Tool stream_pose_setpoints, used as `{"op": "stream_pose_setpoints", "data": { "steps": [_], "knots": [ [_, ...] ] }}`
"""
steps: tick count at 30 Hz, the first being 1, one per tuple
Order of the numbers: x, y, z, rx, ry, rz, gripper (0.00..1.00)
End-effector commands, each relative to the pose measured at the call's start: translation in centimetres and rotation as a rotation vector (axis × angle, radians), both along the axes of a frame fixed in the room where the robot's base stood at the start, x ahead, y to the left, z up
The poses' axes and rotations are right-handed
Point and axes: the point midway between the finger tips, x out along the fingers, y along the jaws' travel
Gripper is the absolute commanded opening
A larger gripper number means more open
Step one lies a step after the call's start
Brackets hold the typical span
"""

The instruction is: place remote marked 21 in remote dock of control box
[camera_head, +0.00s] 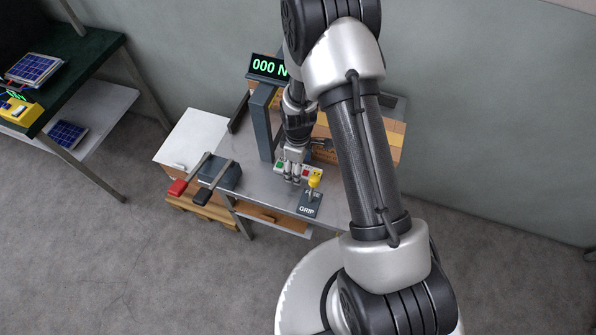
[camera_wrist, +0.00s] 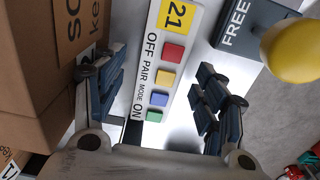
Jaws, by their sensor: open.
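The remote marked 21 (camera_wrist: 159,75) is a slim white bar with a yellow number label and red, yellow, blue and green buttons. It lies on the grey bench between the fingers in the wrist view. My gripper (camera_wrist: 155,90) is open, with one finger on each side of the remote and visible gaps. In the head view my gripper (camera_head: 292,174) points down at the bench and hides part of the remote (camera_head: 307,171). I cannot make out a remote dock in either view, nor tell for sure which thing is the control box.
A yellow-knobbed lever (camera_head: 315,181) on a dark block labelled GRIP and FREE stands close to the remote. A cardboard box (camera_wrist: 35,60) is close beside one finger. A display post (camera_head: 262,122) and a dark box with levers (camera_head: 220,172) stand left. A yellow unit (camera_head: 22,111) sits on the far-left table.

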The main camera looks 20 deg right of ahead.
Motion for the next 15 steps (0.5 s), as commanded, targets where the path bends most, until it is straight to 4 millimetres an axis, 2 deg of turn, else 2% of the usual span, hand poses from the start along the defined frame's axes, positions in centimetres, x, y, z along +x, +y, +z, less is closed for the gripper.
{"op": "stream_pose_setpoints", "data": {
  "steps": [2, 15],
  "knots": [
    [0.02, 0.01, 0.08, 0.000, 0.000, 0.000, 0.64],
    [0.01, 0.01, 0.09, 0.000, 0.000, 0.000, 0.35]
  ]
}}
